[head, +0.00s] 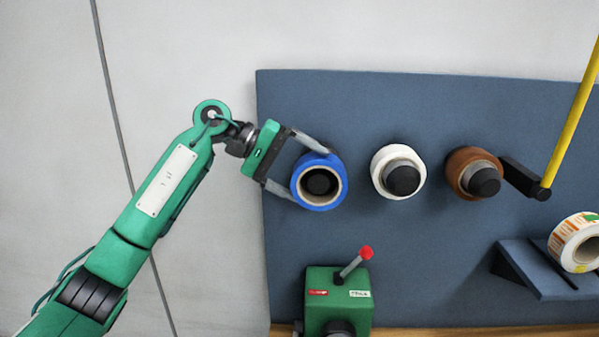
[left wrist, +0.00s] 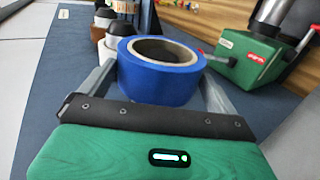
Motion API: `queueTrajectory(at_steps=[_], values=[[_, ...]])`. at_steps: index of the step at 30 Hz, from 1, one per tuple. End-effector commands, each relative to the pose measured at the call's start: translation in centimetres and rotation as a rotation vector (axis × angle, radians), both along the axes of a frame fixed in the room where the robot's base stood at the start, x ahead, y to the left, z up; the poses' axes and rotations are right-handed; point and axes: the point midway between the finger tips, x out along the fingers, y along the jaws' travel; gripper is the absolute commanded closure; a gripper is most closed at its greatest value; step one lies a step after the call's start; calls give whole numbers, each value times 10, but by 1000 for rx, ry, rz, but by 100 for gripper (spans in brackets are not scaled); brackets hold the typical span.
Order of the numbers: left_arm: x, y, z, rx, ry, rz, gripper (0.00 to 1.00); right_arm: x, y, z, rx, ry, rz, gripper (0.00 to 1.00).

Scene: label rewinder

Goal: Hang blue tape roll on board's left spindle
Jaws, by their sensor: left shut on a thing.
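The blue tape roll (head: 318,205) is in front of the board (head: 420,115) at its left side, its open face towards the head camera. My left gripper (head: 310,172) is shut on it, one finger at the upper edge and one at the lower left. The black end of the left spindle (head: 319,182) shows inside the roll's hole. I cannot tell whether the roll is around the spindle or just in front of it. In the left wrist view the roll (left wrist: 165,85) sits between both fingers, and no spindle sticks out of it. My right gripper is not in view.
A white roll (head: 383,180) and a brown roll (head: 458,170) are on spindles to the right. A black crank (head: 522,177) with a yellow rod (head: 573,115) is beyond them. A green box (head: 330,295) with a red-knobbed lever stands below. A label roll (head: 572,240) rests on a shelf (head: 545,280).

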Motion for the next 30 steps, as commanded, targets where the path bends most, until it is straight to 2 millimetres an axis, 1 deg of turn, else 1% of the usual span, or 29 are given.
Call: queueTrajectory(at_steps=[11, 21, 30], values=[[23, 0, 0, -1, 1, 0, 35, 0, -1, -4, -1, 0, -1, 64], [43, 0, 1, -1, 0, 1, 35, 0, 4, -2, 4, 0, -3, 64], [55, 0, 1, -1, 0, 0, 35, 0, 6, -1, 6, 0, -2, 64]])
